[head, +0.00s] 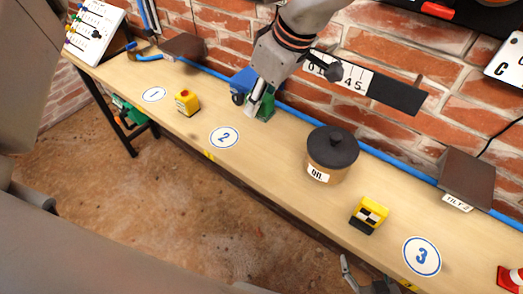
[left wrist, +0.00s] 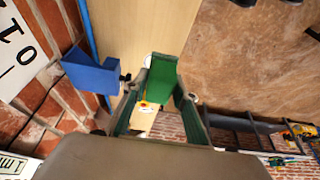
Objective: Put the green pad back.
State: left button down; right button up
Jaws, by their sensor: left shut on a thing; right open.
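The green pad (head: 267,106) is in my left gripper (head: 258,101), over the back part of the bench just right of the white disc marked 2 (head: 224,137). In the left wrist view the green pad (left wrist: 162,75) sits between the two fingertips of my left gripper (left wrist: 158,98), which is shut on it. I cannot tell whether its lower edge touches the bench top. A blue block-like holder (head: 243,82) is close beside the pad on its left; it also shows in the left wrist view (left wrist: 92,72). My right gripper (head: 368,277) is open and empty at the bench's front edge.
The wooden bench (head: 285,150) carries a yellow block with a red top (head: 187,102), a lidded pot (head: 331,155), a yellow checkered block (head: 369,214) and discs 1 (head: 154,94) and 3 (head: 422,256). A blue pipe (head: 385,151) runs along the brick wall.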

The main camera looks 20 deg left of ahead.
pick_arm(q)
notch_tip(320, 180, down, 13)
jog(key=shift+r, duration=0.1)
jog(key=shift+f+p, duration=0.35)
jog(key=shift+f, duration=1.8)
jog(key=shift+f, duration=0.1)
jog(key=c, duration=1.6)
grip_release()
jog(key=shift+r, duration=0.25)
jog(key=b+v, duration=0.1)
jog(key=v, duration=1)
jog(key=shift+d+r, duration=0.1)
jog(key=shift+r, duration=0.25)
